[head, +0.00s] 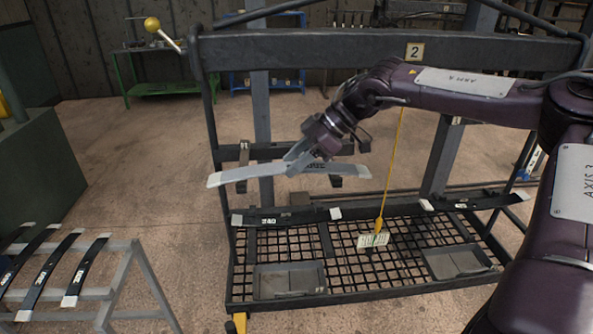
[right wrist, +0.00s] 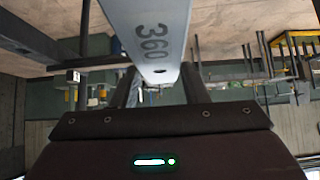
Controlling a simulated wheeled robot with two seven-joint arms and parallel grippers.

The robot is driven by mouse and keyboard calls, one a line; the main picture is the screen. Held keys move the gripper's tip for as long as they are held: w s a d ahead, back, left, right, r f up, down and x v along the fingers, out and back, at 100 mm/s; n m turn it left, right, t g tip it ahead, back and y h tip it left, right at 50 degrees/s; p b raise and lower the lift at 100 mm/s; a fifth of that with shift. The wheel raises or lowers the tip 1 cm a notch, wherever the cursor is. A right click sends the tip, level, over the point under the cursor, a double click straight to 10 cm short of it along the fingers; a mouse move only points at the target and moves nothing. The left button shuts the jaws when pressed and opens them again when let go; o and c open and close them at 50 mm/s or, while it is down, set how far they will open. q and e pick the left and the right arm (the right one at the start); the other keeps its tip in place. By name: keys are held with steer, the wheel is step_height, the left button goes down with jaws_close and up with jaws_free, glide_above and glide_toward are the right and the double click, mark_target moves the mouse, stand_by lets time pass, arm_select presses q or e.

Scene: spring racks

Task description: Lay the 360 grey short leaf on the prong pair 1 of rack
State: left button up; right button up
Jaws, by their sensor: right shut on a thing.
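The grey short leaf (head: 240,173) is held in my right gripper (head: 299,157), which is shut on it near its middle. It spans level in front of the rack (head: 300,50), with its left end reaching past the left post. In the right wrist view the grey leaf (right wrist: 152,35) shows the number 360 between the fingers. Dark prongs (head: 243,152) show behind and above the leaf's left part, and another prong (head: 335,181) shows just below its right part. I cannot tell whether the leaf touches them. My left gripper is out of view.
A black leaf marked 240 (head: 285,217) lies low on the rack's left side, another black leaf (head: 475,202) at right. Grey trays (head: 289,281) sit on the mesh shelf. A yellow rod hangs with a tag (head: 373,240). Several black leaves (head: 50,265) lie on a stand at left.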

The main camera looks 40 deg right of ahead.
steer(key=shift+w+d+f+b, duration=0.4)
steer(key=shift+w+f+b, duration=0.25)
steer(key=shift+w+b, duration=0.1)
steer(key=shift+w+d+f+b, duration=0.4)
steer(key=shift+w+f+b, duration=0.2)
steer(key=shift+w+b, duration=0.15)
steer(key=o, duration=1.3)
steer(key=shift+s, duration=0.1)
steer(key=b+v, duration=0.2)
steer(key=v, duration=0.5)
steer(key=shift+d+r, duration=0.2)
steer(key=shift+r, duration=0.1)
